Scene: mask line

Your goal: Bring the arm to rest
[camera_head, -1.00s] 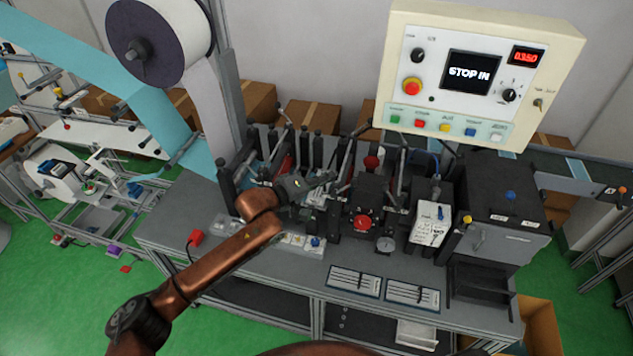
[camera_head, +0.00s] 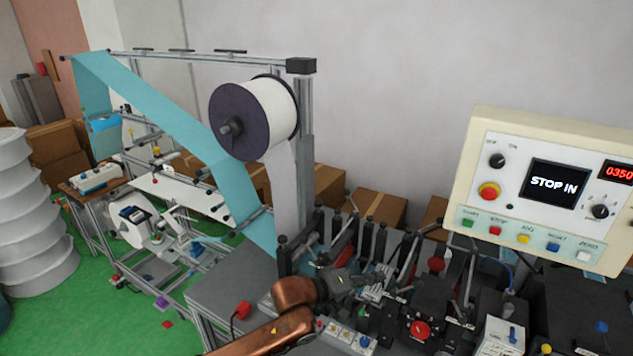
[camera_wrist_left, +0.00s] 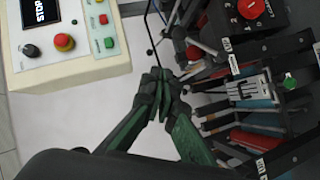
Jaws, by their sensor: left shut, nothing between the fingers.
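My left arm, copper-coloured, comes in from the bottom of the head view and reaches over the machine bench. Its gripper (camera_head: 372,284) is at the machine's row of dark posts and levers. In the left wrist view the two dark green fingers (camera_wrist_left: 160,88) meet at their tips, with nothing held between them. The fingers point toward the gap between the control panel (camera_wrist_left: 68,45) and the machine parts. My right gripper is in neither view.
The cream control panel (camera_head: 550,185) reads STOP IN and stands at the right. A large roll (camera_head: 268,112) and a blue web (camera_head: 170,115) rise behind the arm. A red knob (camera_head: 420,330) is near the gripper.

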